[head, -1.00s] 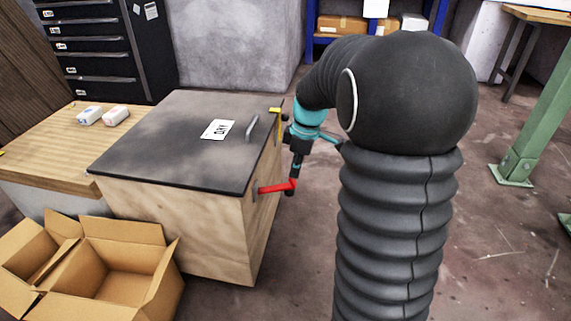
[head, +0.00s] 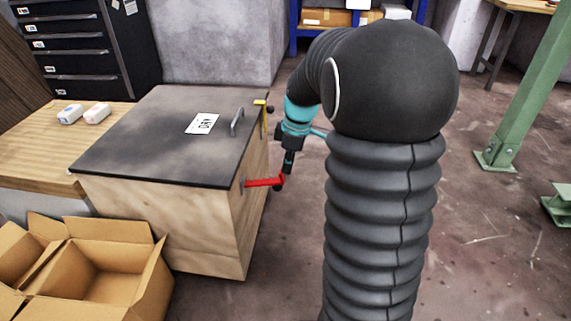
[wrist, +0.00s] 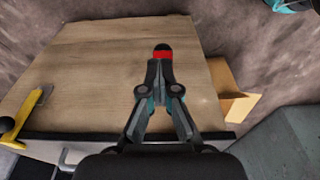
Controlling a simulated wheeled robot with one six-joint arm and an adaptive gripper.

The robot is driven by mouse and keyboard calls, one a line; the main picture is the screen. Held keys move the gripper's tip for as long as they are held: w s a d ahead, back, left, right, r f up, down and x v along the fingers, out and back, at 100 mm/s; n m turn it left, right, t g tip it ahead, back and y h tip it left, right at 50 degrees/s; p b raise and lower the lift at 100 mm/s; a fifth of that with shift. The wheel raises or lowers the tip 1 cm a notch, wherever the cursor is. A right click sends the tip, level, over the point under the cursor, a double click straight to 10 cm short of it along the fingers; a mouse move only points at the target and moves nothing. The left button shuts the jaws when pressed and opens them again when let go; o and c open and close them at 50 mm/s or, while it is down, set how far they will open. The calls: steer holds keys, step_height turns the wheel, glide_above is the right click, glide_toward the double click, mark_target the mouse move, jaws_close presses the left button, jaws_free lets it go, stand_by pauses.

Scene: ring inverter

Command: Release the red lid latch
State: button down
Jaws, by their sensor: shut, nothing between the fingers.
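The red lid latch (head: 264,182) is a red lever on the right side of the wooden box (head: 170,225), below the dark lid's edge. In the head view it sticks out to the right, with a dark knob at its end. My gripper (head: 288,170) points down beside that outer end. In the wrist view my gripper (wrist: 159,68) is shut and empty, its tips right by the red latch (wrist: 162,54) and its black knob. I cannot tell whether they touch. The dark lid (head: 150,140) lies flat and closed on the box, with a grey handle (head: 237,121) and a white label.
A yellow latch (head: 264,103) sits farther back on the same edge; it also shows in the wrist view (wrist: 33,112). Open cardboard boxes (head: 95,265) stand in front of the box at left. A green post (head: 525,95) stands at right. The floor between is clear.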

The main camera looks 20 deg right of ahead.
steer(key=r+p, duration=0.2)
steer(key=r, duration=0.1)
steer(key=r+p, duration=0.2)
steer(key=shift+w+a, duration=0.25)
steer(key=shift+a, duration=0.15)
steer(key=s+d+r, duration=0.3)
steer(key=s+d, duration=0.1)
steer(key=d, duration=0.3)
steer(key=shift+s+d+r, duration=0.25)
steer(key=shift+s+r, duration=0.05)
steer(key=shift+r, duration=0.05)
steer(key=s+a+r+m+t+p, duration=0.1)
steer(key=s+a+r+m, duration=0.2)
steer(key=s+a+m, duration=0.1)
steer(key=s+a+r+m+t+h+p, duration=0.1)
steer(key=s+a+r+m+t+p, duration=0.1)
steer(key=s+a, duration=0.5)
steer(key=s+a+r+m+t+p, duration=0.1)
steer(key=s+a+r+m, duration=0.3)
steer(key=s, duration=0.4)
steer(key=shift+a+r+m+t+h+p, duration=0.25)
steer(key=shift+a+m+p, duration=0.35)
steer(key=shift+a+m, duration=0.45)
